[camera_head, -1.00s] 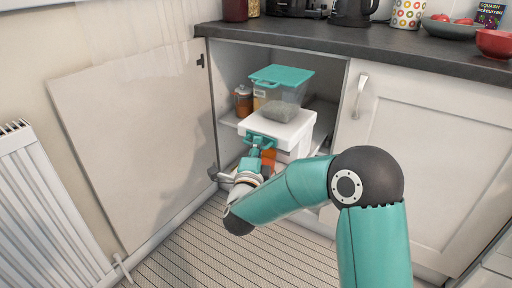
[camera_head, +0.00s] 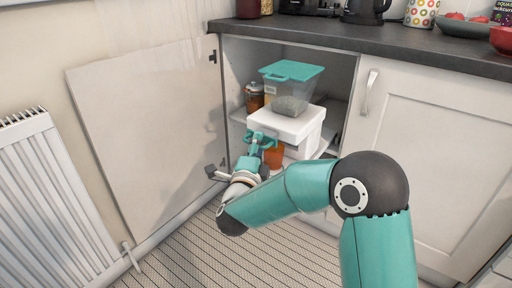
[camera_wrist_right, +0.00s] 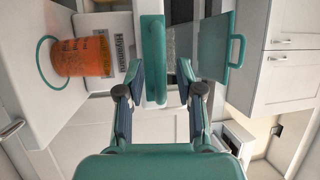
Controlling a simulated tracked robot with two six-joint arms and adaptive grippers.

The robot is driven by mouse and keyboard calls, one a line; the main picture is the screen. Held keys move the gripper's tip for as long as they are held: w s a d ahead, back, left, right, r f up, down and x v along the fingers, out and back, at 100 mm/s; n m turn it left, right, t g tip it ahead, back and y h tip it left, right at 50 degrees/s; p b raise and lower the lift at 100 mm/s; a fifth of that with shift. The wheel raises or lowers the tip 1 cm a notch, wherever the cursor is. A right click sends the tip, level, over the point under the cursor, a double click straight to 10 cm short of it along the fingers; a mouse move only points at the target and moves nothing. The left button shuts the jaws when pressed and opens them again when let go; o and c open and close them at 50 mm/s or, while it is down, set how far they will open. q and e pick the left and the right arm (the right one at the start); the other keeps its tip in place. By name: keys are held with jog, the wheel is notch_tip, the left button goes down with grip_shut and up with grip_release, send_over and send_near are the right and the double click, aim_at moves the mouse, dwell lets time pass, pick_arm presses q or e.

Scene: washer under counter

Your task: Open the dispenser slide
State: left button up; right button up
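A white box-shaped dispenser (camera_head: 290,124) stands in the open cupboard, with a grey lump on its top. A teal bar, seemingly the slide's handle (camera_wrist_right: 153,60), shows upright in the right wrist view, whose picture is turned sideways. My right gripper (camera_head: 260,142) is at the dispenser's front. In the wrist view my right gripper (camera_wrist_right: 160,78) is open, with the bar between its fingers. The left-hand finger is very near the bar; a gap shows on the other side. Contact cannot be told. My left gripper is out of view.
An orange tub (camera_head: 273,156) sits below the dispenser's front. A clear container with a teal lid (camera_head: 291,70) and a jar (camera_head: 254,97) stand behind. The open cupboard door (camera_head: 150,130) is at left, near a radiator (camera_head: 50,200). The counter (camera_head: 330,38) overhangs above.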

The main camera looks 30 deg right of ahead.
jog(key=shift+w+a, duration=0.1)
jog(key=shift+a, duration=0.05)
jog(key=v, duration=1.2)
jog(key=shift+d+f, duration=0.1)
jog(key=shift+d, duration=0.1)
